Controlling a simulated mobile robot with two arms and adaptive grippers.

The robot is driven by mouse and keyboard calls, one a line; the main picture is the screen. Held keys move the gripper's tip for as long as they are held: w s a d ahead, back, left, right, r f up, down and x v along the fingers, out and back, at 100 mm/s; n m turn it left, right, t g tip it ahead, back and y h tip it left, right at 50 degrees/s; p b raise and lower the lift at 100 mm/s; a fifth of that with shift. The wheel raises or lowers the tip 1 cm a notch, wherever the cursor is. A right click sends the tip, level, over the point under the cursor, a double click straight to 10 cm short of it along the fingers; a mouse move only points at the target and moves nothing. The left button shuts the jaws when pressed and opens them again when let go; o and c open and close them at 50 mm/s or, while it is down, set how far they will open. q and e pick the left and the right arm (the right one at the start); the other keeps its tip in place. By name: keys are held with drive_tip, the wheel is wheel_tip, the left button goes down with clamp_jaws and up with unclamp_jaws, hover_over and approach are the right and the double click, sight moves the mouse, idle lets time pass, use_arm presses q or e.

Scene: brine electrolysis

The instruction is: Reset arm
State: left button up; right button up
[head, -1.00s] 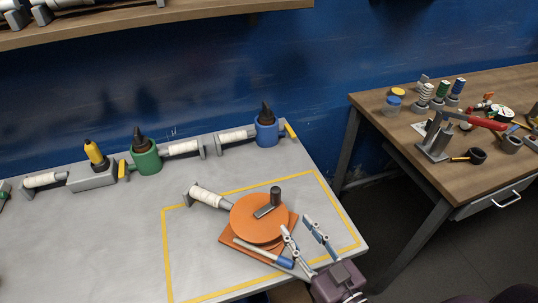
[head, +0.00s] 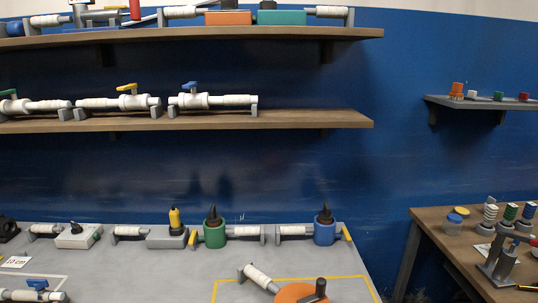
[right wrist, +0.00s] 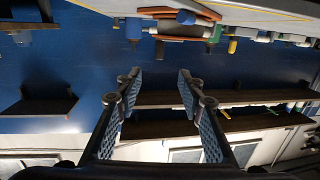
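My right gripper (right wrist: 158,84) shows in the right wrist view, its two patterned fingers spread apart with nothing between them. The wrist view is upside down, with the grey table (right wrist: 265,18) along its top. The gripper appears apart from the table and from the shelves behind it. Neither gripper shows in the head view. My left gripper is in no view now. An orange disc (head: 292,293) with a dark handle is cut off at the bottom of the head view, inside a yellow outline on the grey table (head: 120,272).
Two wooden shelves (head: 345,121) with white pipe pieces hang on the blue wall. Green (head: 214,234) and blue (head: 324,232) pump-like units line the table's back. A wooden side table (head: 440,222) with small parts stands at the right, below a small shelf (head: 490,104).

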drive_tip(key=s+d+f+g+h, duration=0.1)
drive_tip(key=s+f+g, duration=0.3)
drive_tip(key=f, duration=1.2)
drive_tip(key=s+d+f+g, duration=0.1)
drive_tip(key=s+f+g, duration=0.25)
drive_tip(key=f, duration=1.25)
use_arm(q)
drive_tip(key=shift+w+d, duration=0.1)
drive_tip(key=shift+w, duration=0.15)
use_arm(e)
drive_tip(key=s+d+f+g+h, duration=0.2)
drive_tip(key=s+f+g, duration=0.6)
drive_tip(key=s+f, duration=1.4)
drive_tip(key=s+d, duration=0.1)
drive_tip(key=s, duration=0.2)
drive_tip(key=shift+s+f+g, duration=0.2)
drive_tip(key=shift+g, duration=0.15)
